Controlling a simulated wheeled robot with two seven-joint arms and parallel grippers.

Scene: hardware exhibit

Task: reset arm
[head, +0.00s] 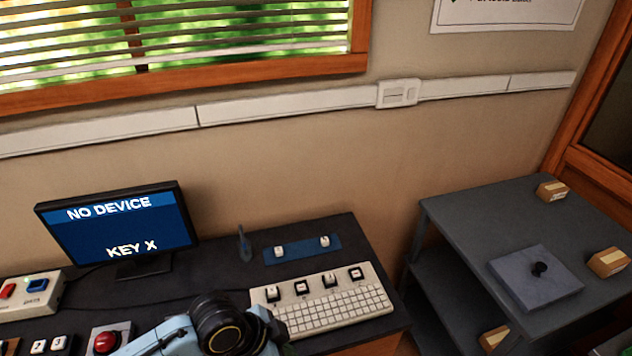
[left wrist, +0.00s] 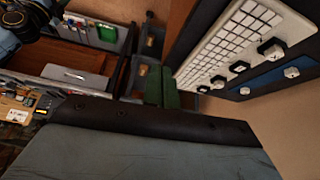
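The task names only my arm. In the head view a light blue link (head: 165,337) of mine rises from the bottom edge to a black round joint (head: 228,322), just in front of the keyboard's left end. No fingers show there. My right gripper is not seen.
The dark desk holds a monitor (head: 118,230) reading "NO DEVICE" and "KEY X", a white keyboard (head: 335,313), a blue strip (head: 300,250) with two keycaps, and a red button (head: 106,342). A grey table (head: 465,217) with a flat box (head: 535,285) stands right.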

